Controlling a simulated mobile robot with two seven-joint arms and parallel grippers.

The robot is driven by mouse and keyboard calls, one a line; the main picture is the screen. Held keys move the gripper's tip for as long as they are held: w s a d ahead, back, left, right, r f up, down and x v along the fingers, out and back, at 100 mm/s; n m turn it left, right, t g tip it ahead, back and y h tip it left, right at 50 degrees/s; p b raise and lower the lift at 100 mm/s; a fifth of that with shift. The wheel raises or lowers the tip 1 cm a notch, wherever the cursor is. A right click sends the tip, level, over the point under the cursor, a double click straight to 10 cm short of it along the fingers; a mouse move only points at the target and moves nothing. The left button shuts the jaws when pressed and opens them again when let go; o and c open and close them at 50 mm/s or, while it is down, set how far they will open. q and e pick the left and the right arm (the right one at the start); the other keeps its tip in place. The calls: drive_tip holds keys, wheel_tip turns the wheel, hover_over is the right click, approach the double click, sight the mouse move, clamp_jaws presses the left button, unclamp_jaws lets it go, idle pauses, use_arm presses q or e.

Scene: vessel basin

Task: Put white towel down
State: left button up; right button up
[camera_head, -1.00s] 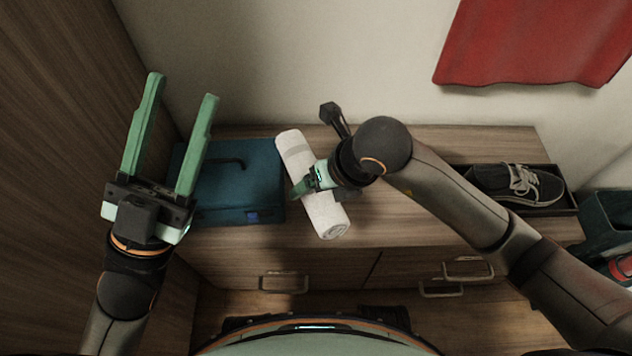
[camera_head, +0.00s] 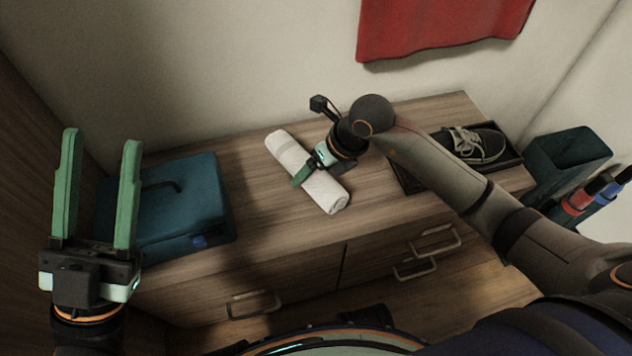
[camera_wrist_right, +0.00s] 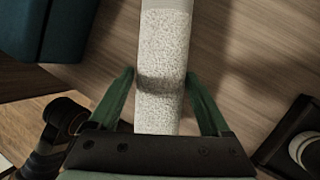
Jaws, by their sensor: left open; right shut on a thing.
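The white towel (camera_head: 284,147) is a rolled cylinder lying slantwise over the wooden dresser top, right of the blue box. My right gripper (camera_head: 304,176) is shut on the towel around its middle. In the right wrist view the towel (camera_wrist_right: 164,45) runs between the two green fingers of the right gripper (camera_wrist_right: 158,76). The towel looks at or close to the dresser top; I cannot tell whether it fully rests there. My left gripper (camera_head: 102,140) is open and empty, at the left in front of the blue box.
The blue box (camera_head: 190,205) with a dark handle stands on the dresser's left. A dark tray (camera_head: 408,185) holding a grey shoe (camera_head: 480,144) is on the right. The dresser top (camera_head: 245,165) around the towel is bare. A teal bin (camera_head: 565,160) stands beyond the right end.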

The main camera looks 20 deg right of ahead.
drive_tip(key=f, duration=0.1)
drive_tip(key=f+b, duration=0.2)
drive_tip(key=f, duration=0.1)
drive_tip(key=shift+w+d, duration=0.15)
drive_tip(key=shift+d, duration=0.15)
drive_tip(key=o, duration=1.3)
drive_tip(key=shift+c, duration=0.2)
drive_tip(key=shift+r, duration=0.15)
